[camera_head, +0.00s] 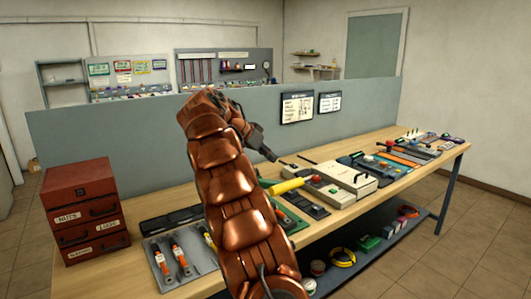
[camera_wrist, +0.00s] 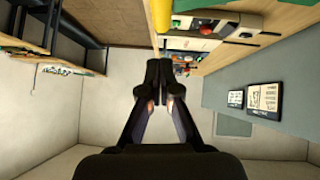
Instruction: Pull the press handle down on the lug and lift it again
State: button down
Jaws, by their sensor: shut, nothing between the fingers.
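A thick yellow handle (camera_head: 287,186) on the bench looks like the press handle, lying nearly flat, but I cannot tell for certain. A yellow part, likely the same handle, shows at the top of the wrist view (camera_wrist: 161,14). My gripper (camera_head: 272,157) is above the bench, behind and left of the yellow handle and apart from it. In the wrist view its fingers (camera_wrist: 157,76) are together with nothing between them. I cannot make out the lug; the copper-coloured arm hides part of the bench in front of the handle.
A cream box (camera_head: 345,181) sits right of the yellow handle. A red drawer cabinet (camera_head: 84,212) stands at the bench's left end, beside a grey tray (camera_head: 157,282) of orange-handled tools. A grey partition (camera_head: 120,140) runs behind the bench. More tools lie to the right.

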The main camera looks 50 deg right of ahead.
jog(key=p, duration=0.1)
send_over(288, 182)
jog(key=w+a, duration=0.1)
jog(key=a, duration=0.1)
jog(key=f, duration=0.5)
jog(key=shift+w+a, duration=0.1)
jog(key=shift+w, duration=0.1)
jog(key=shift+s+a+f+p, duration=0.1)
jog(key=shift+f+p, duration=0.55)
jog(key=shift+f, duration=0.95)
jog(key=shift+f, duration=0.1)
